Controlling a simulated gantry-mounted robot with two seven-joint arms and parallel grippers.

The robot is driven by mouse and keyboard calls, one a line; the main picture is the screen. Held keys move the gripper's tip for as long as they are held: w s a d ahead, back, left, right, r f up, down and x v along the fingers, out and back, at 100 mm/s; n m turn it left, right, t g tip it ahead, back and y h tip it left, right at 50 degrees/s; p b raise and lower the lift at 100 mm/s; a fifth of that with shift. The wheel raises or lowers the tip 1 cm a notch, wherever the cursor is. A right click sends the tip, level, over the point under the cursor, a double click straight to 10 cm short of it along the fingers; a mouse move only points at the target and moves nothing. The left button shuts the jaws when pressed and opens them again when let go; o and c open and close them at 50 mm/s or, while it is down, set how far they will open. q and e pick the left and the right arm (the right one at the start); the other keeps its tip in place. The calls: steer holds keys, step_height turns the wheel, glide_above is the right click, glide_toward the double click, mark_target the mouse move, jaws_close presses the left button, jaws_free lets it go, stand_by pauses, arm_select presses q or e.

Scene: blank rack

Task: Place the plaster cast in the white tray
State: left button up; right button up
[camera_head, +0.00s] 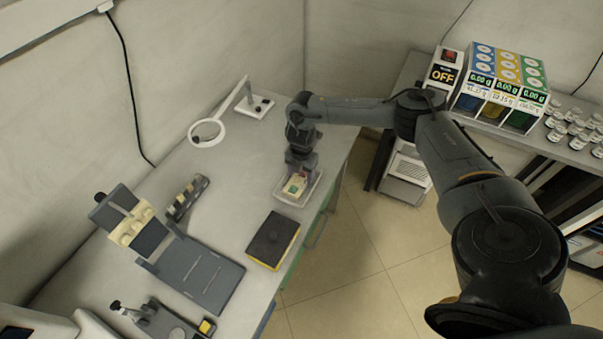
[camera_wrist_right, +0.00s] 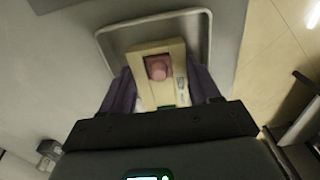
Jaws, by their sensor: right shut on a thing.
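The plaster cast (camera_head: 295,186) is a small cream block, and in the wrist view the cast (camera_wrist_right: 150,62) shows a pinkish bump on its face. My right gripper (camera_wrist_right: 162,88) is shut on it, one dark finger on each side; it also shows in the head view (camera_head: 299,172). The white tray (camera_head: 291,203) is shallow and lies near the table's right edge. The cast is over or inside the tray (camera_wrist_right: 122,40), within its rim as seen from the wrist. I cannot tell whether it touches the tray floor. My left gripper is not in view.
A black-and-yellow box (camera_head: 272,240) lies close in front of the tray. A ring magnifier (camera_head: 207,132) stands behind to the left. A grey device (camera_head: 195,272) and a dark rack with small blocks (camera_head: 187,197) are further left. Bare table lies left of the tray.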

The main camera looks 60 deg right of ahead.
steer(key=o, duration=0.9)
steer(key=shift+f, duration=0.1)
steer(key=shift+r, duration=0.55)
step_height(320, 180, up, 11)
steer(key=p, duration=0.3)
steer(key=shift+r+p, duration=0.15)
steer(key=shift+p, duration=0.2)
